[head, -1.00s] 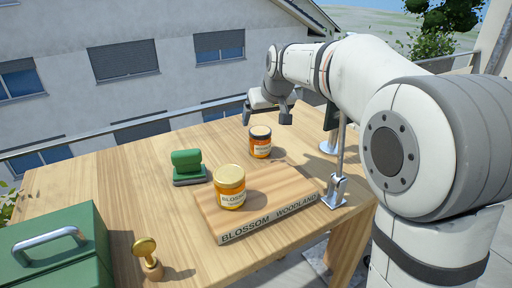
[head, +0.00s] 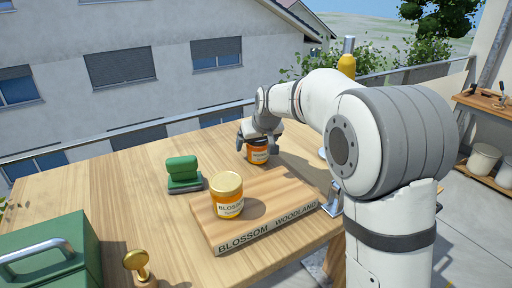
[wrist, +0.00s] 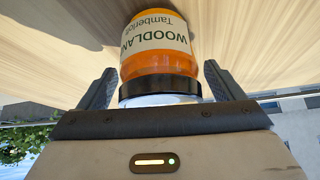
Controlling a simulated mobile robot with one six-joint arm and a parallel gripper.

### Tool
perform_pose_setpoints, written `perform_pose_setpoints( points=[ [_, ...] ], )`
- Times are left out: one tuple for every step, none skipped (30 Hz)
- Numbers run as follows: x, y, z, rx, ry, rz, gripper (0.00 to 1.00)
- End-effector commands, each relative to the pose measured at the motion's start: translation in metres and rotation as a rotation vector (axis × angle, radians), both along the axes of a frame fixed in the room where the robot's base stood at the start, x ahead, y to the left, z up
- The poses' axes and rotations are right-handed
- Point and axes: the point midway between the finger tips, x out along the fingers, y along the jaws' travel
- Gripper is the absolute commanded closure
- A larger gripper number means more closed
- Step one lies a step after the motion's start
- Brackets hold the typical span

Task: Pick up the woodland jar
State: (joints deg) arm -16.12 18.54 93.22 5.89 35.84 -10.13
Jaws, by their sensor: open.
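The woodland jar (head: 257,154), orange with a cream label and dark lid, stands on the wooden table behind the board. In the wrist view the jar (wrist: 158,45) appears upside down, its label reading WOODLAND, with its lid end between my fingers. My gripper (head: 259,142) is over the jar's top, with a finger on either side. The wrist view shows my gripper (wrist: 160,88) open, with a gap between each finger and the lid. The lid's top is mostly hidden by my gripper in the head view.
A blossom jar (head: 227,198) stands on the left of a wooden board (head: 265,225) marked BLOSSOM and WOODLAND; the board's right part is bare. A green-handled block (head: 184,174), a brass-topped stamp (head: 138,263) and a green box (head: 45,260) are to the left.

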Motion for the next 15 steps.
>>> perform_pose_setpoints(
  points=[
    [0.0001,0.0004,-0.0001,0.000,-0.001,0.000,0.12],
    [0.0001,0.0004,-0.0001,0.000,-0.001,0.001,0.12],
    [0.0000,0.0004,0.0000,0.000,-0.001,0.001,0.12],
    [0.0000,0.0004,0.0000,0.000,-0.001,0.001,0.12],
    [-0.0001,0.0005,-0.0001,0.000,0.000,0.001,0.12],
    [-0.0001,0.0005,-0.0001,0.000,0.000,0.001,0.15],
    [-0.0002,0.0006,-0.0001,0.000,0.000,0.001,0.17],
    [-0.0002,0.0006,-0.0001,0.000,0.000,0.001,0.20],
    [-0.0003,0.0006,0.0000,0.000,0.000,0.001,0.23],
    [-0.0003,0.0006,0.0000,0.000,0.000,0.001,0.25],
    [-0.0003,0.0007,0.0000,0.000,0.000,0.001,0.28],
    [-0.0003,0.0007,0.0000,0.000,0.000,0.001,0.31],
    [-0.0003,0.0008,0.0000,0.000,0.000,0.001,0.34],
    [-0.0003,0.0008,0.0001,0.000,0.000,0.002,0.36],
    [-0.0004,0.0009,0.0001,0.000,0.000,0.002,0.39]
  ],
)
